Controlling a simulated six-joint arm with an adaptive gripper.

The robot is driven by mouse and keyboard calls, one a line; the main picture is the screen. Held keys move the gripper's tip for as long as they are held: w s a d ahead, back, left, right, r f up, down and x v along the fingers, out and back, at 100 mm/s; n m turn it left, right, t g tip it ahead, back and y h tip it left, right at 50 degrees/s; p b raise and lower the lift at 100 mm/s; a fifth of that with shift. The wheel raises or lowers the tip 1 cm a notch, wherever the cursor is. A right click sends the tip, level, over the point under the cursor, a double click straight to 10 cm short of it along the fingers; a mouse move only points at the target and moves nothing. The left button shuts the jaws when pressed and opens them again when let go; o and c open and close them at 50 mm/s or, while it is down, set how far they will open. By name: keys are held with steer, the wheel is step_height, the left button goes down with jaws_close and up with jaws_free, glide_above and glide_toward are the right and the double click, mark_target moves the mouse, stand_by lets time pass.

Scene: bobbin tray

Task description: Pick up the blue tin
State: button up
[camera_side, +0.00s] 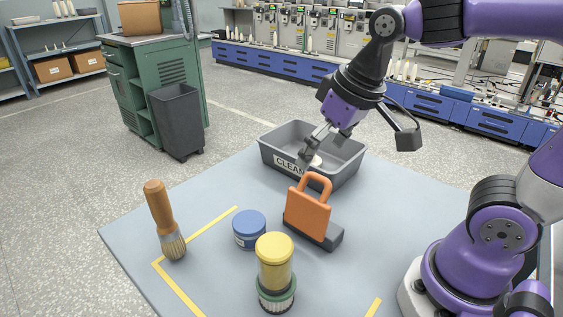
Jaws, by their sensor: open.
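The blue tin (249,230) is a short round tin with a blue lid and a pale label band. It stands on the grey-blue table (200,208), between the brush and the orange-handled block. My gripper (309,150) is open, over the front part of the grey bin, up and to the right of the tin and apart from it. The arm and gripper hide part of the bin's inside. A pale round thing (316,161) shows near the fingers; I cannot tell what it is.
A wooden-handled brush (161,215) stands left of the tin. A yellow-topped jar (275,268) stands close in front. An orange-handled block (309,215) is close on the right. The grey bin (348,165), labelled "CLEAN", is behind. Yellow tape (212,233) marks the table.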

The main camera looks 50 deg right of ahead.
mark_target(250, 222)
steer(key=w+a+f+g, duration=0.1)
steer(key=w+a+f, duration=0.1)
steer(key=w, duration=0.1)
steer(key=w+a+f+m+g, duration=0.1)
steer(key=w+a+f, duration=0.2)
steer(key=w+a+f+g, duration=0.2)
steer(key=w+a, duration=0.1)
steer(key=shift+w+a+f, duration=0.1)
steer(key=shift+w+f, duration=0.2)
steer(key=shift+f, duration=0.1)
step_height(250, 222, down, 4)
steer(key=shift+r, duration=0.1)
steer(key=f, duration=0.6)
steer(key=shift+s+d, duration=0.1)
steer(key=shift+d, duration=0.2)
steer(key=c, duration=1.4)
